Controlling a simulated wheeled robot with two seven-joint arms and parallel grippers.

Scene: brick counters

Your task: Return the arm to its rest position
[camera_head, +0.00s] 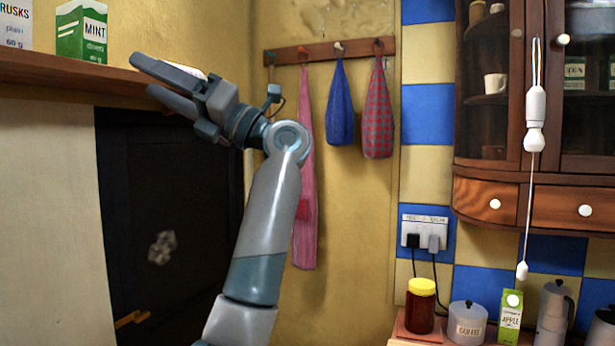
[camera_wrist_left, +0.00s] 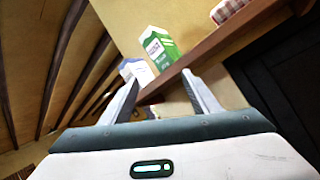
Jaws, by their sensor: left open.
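My left arm rises from the bottom centre in the head view and bends to the upper left. My left gripper (camera_head: 142,77) is open and empty, its two fingers pointing left at the edge of the wooden shelf (camera_head: 70,73). In the wrist view the left gripper (camera_wrist_left: 162,88) also shows with its fingers spread apart. Beyond the fingers are a green and white mint carton (camera_head: 82,32) and a white rusks carton (camera_head: 15,24) on the shelf. The mint carton also shows in the wrist view (camera_wrist_left: 158,47). My right gripper is not in view.
A dark doorway or panel (camera_head: 165,230) is below the shelf. Cloths hang from a peg rail (camera_head: 330,50). A wooden cabinet (camera_head: 540,120) hangs at the right, above a counter with a yellow-lidded jar (camera_head: 420,305), a lidded canister (camera_head: 467,325) and an apple carton (camera_head: 510,318).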

